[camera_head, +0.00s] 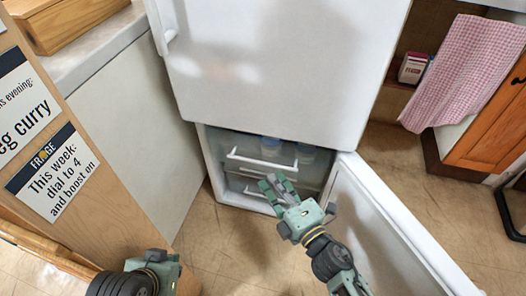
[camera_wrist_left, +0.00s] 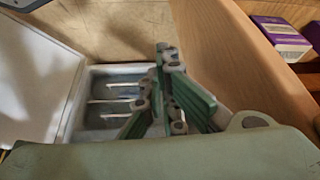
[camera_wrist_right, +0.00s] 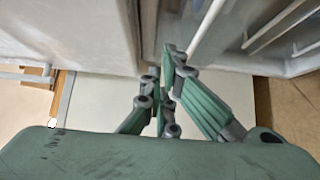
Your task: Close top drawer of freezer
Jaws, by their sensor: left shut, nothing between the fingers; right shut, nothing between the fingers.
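The freezer (camera_head: 210,165) is the lower compartment of a white fridge-freezer, and its door (camera_head: 395,225) stands open to the right. The top drawer (camera_head: 262,160) has a pale bar handle, with jars or tubs visible behind it. How far it sticks out is hard to tell. The lower drawer is partly hidden by my right gripper (camera_head: 276,185), which is shut and empty in front of the drawers. I cannot tell if it touches them. The right wrist view shows its fingers (camera_wrist_right: 168,60) beside white rails. My left gripper (camera_wrist_left: 163,55) is shut and empty; the head view shows only part of it, low left.
The upper fridge door (camera_head: 270,70) is shut. A wooden panel with signs (camera_head: 50,170) stands close on the left. A pink checked towel (camera_head: 468,70) hangs at the right near an orange wooden cabinet. Tiled floor (camera_head: 225,245) is free in front of the freezer.

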